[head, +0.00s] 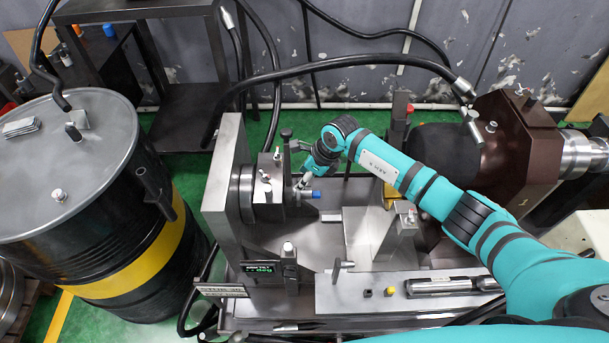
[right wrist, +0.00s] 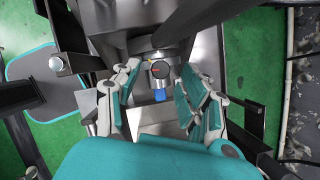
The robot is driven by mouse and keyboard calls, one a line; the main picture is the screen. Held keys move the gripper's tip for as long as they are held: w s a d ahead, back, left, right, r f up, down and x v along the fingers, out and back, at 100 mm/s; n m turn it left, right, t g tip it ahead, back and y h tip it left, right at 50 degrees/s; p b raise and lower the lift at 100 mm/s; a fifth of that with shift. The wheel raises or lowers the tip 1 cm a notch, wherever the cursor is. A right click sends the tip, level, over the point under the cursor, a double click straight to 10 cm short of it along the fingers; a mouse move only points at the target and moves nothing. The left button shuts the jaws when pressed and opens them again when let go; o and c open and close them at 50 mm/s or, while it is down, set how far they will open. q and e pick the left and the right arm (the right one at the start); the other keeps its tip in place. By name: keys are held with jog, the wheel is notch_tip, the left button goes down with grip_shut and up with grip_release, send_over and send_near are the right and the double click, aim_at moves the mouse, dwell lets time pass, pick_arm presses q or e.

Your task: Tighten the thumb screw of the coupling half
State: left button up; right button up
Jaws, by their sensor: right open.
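The dark metal coupling half (head: 268,184) sits against a round flange on the upright steel plate, left of centre in the head view. Small metal fittings stick out of it; I cannot tell for sure which is the thumb screw. A fitting with a blue end (head: 316,194) projects to its right. In the right wrist view a round metal fitting (right wrist: 160,69) with a blue end (right wrist: 159,95) lies between the fingers. My right gripper (head: 305,181) is at the coupling half's right side. Its fingers (right wrist: 160,75) are spread to either side of the fitting, without visible contact. My left gripper is not in view.
A black and yellow drum (head: 95,225) stands at left. A brown housing (head: 515,150) stands at right. A small display (head: 262,268) sits below the coupling half. A steel tray (head: 375,294) holds a cylinder and small parts in front. Black hoses (head: 330,62) arch behind.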

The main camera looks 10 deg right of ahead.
jog(key=shift+w+a+f, duration=0.1)
jog(key=shift+f, duration=0.3)
jog(key=shift+c, duration=0.3)
grip_shut()
jog(key=shift+r+m, duration=0.1)
jog(key=shift+m, duration=0.3)
jog(key=shift+a+m+t+h+p, duration=0.1)
jog(key=shift+m+t+h+p, duration=0.35)
jog(key=shift+m, duration=0.55)
jog(key=shift+a+m+t+h, duration=0.2)
jog(key=shift+m+h, duration=0.25)
jog(key=shift+m, duration=1.35)
jog(key=shift+d, duration=0.1)
